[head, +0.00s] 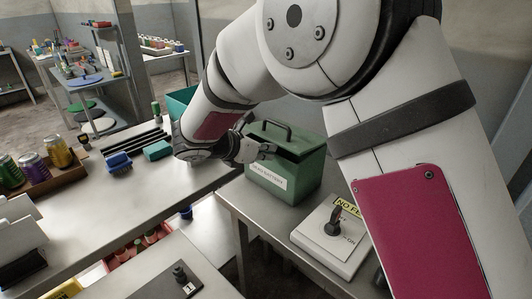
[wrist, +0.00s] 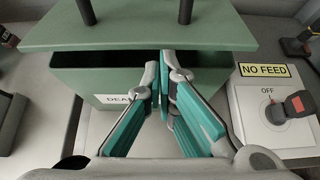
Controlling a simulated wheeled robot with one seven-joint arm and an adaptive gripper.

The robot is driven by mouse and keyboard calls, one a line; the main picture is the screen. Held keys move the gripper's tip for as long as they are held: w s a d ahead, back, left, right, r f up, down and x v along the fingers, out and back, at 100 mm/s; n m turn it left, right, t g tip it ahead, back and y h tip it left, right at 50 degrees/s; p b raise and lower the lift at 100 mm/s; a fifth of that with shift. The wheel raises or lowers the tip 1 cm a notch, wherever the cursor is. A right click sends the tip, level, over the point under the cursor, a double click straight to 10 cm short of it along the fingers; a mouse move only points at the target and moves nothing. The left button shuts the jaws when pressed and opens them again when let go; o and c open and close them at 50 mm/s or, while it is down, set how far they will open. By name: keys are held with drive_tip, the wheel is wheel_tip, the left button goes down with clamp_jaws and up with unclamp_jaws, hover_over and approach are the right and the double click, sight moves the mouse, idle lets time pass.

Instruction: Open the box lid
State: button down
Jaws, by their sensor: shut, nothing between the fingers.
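The green box (head: 290,179) stands on the metal table at centre, with a white label on its front. Its green lid (head: 286,138) has a dark handle on top. The lid is tilted up a little, with a dark gap under its front edge. In the wrist view the lid (wrist: 140,32) spans the top, above the box front (wrist: 75,85). My gripper (head: 270,151) is shut and empty at the box's front, its fingertips (wrist: 163,62) at the gap by the lid's front edge. I cannot tell whether they touch the lid. The fingers hide part of the label.
A white switch box (head: 327,245) with a NO FEED sign stands right of the green box. A teal bin (head: 180,102) is behind my arm.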

drive_tip(key=w+d+r+g+y, duration=0.2)
drive_tip(key=w+d+r+g, duration=0.1)
drive_tip(key=r, duration=0.4)
drive_tip(key=w+d+r+g+y, duration=0.3)
drive_tip(key=w+r, duration=0.1)
drive_tip(key=r, duration=0.3)
drive_tip(key=shift+w+g, duration=0.3)
drive_tip(key=shift+r, duration=0.15)
idle(0.5)
